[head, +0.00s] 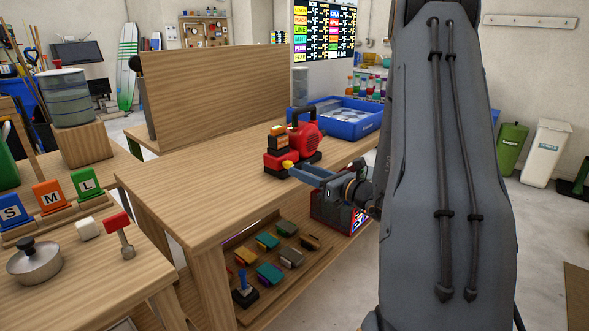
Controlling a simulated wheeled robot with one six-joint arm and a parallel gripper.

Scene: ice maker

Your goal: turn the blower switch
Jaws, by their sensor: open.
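The blower (311,132) is a red machine with a black top handle and a round ribbed housing. It stands on the wooden table with an orange-and-black block at its left side. A small yellow part (288,164), possibly the switch, shows low on its front. My gripper (300,169) reaches in from the right at table height, with its blue fingers open in front of the blower. One fingertip is close beside the yellow part; I cannot tell whether they touch. The fingers hide part of the blower's lower front.
A blue tray (352,128) stands behind the blower, and an upright wooden panel (215,98) lies along the table's far left. The tabletop left of the blower is clear. Several coloured blocks sit on the lower shelf (262,309). My arm hides the right-centre.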

